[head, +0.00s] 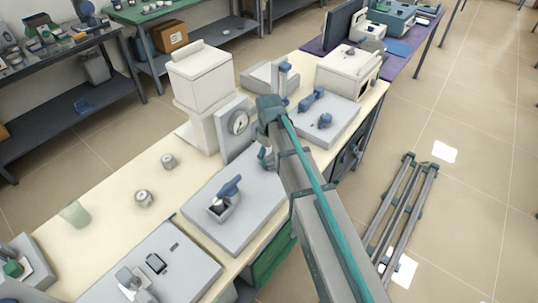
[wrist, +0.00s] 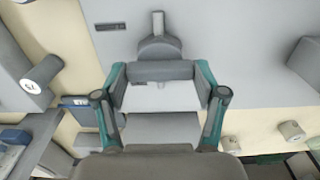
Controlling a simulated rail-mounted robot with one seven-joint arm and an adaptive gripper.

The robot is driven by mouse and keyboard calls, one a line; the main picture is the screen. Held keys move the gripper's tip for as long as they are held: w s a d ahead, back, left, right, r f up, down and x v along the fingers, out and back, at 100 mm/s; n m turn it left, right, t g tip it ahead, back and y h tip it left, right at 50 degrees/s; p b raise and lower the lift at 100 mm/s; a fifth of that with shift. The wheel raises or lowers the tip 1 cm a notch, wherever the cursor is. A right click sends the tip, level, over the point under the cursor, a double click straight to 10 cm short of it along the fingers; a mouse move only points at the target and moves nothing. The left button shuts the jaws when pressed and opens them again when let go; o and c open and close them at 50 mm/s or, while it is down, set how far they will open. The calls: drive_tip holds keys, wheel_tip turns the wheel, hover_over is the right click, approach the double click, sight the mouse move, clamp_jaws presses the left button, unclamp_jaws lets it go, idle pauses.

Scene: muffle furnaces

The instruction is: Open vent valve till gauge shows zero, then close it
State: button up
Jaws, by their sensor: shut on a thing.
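The pressure gauge (head: 238,122) has a round white dial on an upright grey panel; its needle is too small to read. My gripper (head: 265,158) hangs beside this panel, partly hidden by my arm. In the wrist view my gripper (wrist: 161,75) has its teal fingers at both ends of a grey bar (wrist: 160,70) and is shut on it. Beyond the bar, a rounded grey fitting with an upright stem (wrist: 158,24) shows against a grey surface. A blue lever (head: 230,186) stands on a grey plate in front of the gauge. I cannot tell which part is the vent valve.
A white furnace (head: 200,78) stands behind the gauge. Blue-handled fittings (head: 312,99) sit on a grey plate to the right. Two small metal cans (head: 143,198) and a pale green cup (head: 74,213) stand on the cream bench top. The bench's left part has free room.

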sight(269, 156)
idle(0.4)
drive_tip(key=o, duration=1.1)
drive_tip(key=shift+o, duration=0.2)
wheel_tip(269, 156, up, 12)
